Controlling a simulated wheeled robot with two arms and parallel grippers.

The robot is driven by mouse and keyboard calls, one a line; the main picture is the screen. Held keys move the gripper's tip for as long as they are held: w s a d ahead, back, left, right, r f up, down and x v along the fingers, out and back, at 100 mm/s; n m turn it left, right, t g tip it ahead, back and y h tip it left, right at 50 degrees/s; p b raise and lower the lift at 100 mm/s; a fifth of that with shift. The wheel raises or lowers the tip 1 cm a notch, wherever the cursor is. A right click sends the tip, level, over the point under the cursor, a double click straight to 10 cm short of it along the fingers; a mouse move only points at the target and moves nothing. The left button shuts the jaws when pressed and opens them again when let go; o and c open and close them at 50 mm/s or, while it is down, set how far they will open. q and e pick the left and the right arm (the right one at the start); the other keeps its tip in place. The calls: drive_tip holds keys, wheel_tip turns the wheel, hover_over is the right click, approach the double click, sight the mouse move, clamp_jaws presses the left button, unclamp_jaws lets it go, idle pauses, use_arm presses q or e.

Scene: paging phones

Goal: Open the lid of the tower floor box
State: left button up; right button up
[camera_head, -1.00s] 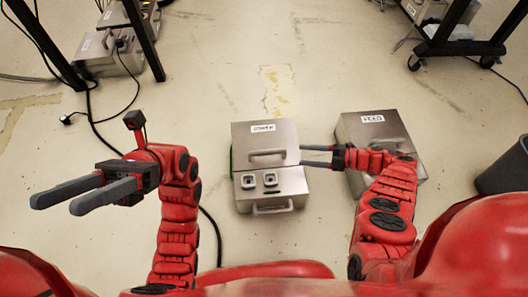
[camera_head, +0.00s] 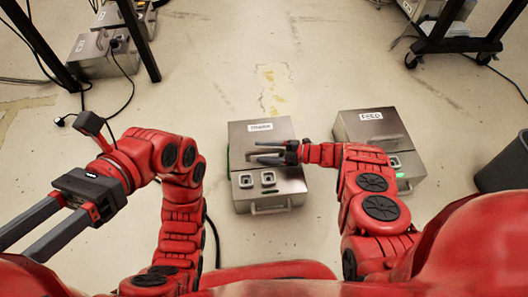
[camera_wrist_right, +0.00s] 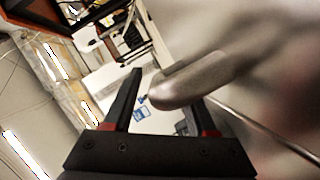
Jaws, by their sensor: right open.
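The central metal floor box (camera_head: 245,133), which I take as the tower box, has a white label too blurred to read surely. Its upper panel, the lid, lies flat and closed. My right gripper (camera_head: 254,153) is open, over the lid handle from the right, and largely covers it in the head view. In the right wrist view a rounded metal handle bar (camera_wrist_right: 190,82) passes between the open fingers and hides part of one; contact cannot be told. My left gripper (camera_head: 14,245) is open and empty at the far left, away from the boxes.
A second metal box (camera_head: 358,128) with a white label and a green light stands to the right. More boxes (camera_head: 92,55) with cables stand at the back left by dark legs. A wheeled stand (camera_head: 455,45) is at the back right, a dark bin (camera_head: 505,165) at the right. The floor between is clear.

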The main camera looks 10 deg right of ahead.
drive_tip(key=shift+a, duration=0.1)
drive_tip(key=shift+c, duration=0.4)
clamp_jaws()
idle(1.1)
